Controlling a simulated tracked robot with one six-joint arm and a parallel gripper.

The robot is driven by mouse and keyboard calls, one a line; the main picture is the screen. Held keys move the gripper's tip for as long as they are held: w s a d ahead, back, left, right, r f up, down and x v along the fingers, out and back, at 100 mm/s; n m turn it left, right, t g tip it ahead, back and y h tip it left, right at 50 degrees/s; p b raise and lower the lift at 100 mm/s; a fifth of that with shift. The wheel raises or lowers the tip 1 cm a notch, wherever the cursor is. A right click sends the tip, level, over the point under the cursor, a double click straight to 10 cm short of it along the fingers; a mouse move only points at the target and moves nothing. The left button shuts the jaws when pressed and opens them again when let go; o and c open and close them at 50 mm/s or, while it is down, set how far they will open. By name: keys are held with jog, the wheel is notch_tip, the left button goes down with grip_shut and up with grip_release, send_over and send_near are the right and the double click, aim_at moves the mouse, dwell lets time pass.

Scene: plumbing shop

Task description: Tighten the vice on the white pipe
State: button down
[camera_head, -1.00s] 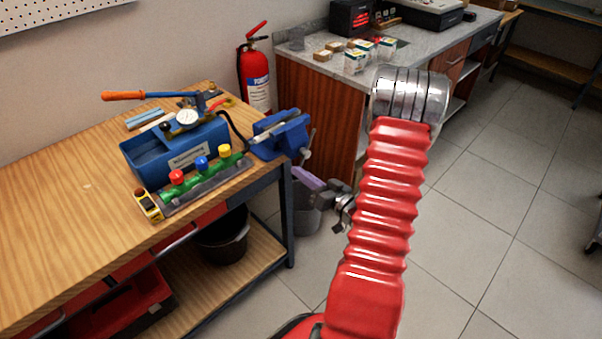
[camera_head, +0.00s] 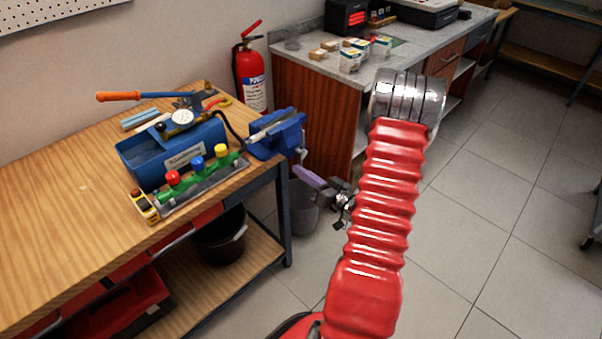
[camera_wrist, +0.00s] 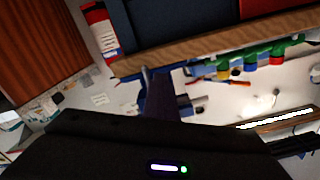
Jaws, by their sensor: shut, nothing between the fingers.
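The blue vice (camera_head: 288,137) is mounted at the right corner of the wooden workbench. A pale pipe-like bar (camera_head: 264,131) lies across its top at the jaws; whether the jaws grip it cannot be told. The vice's metal handle (camera_head: 301,152) hangs on its right side. My gripper (camera_head: 297,170) has purple fingers, shut and empty, just below and beside the handle, apparently apart from it. In the wrist view the shut fingers (camera_wrist: 168,90) show dark and blurred in front of the vice, hiding part of it.
A blue pressure-test pump (camera_head: 170,150) and a green valve manifold (camera_head: 198,180) stand on the workbench (camera_head: 60,210). A fire extinguisher (camera_head: 250,75) stands behind the vice. A grey bin (camera_head: 303,215) is beneath my gripper.

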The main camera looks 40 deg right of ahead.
jog(key=shift+d+f, duration=0.15)
jog(key=shift+d, duration=0.1)
jog(key=shift+a, duration=0.2)
dwell(0.5)
jog(key=shift+s, duration=0.1)
jog(key=s, duration=0.7)
jog(key=shift+s, duration=0.4)
jog(key=shift+d, duration=0.1)
dwell(0.6)
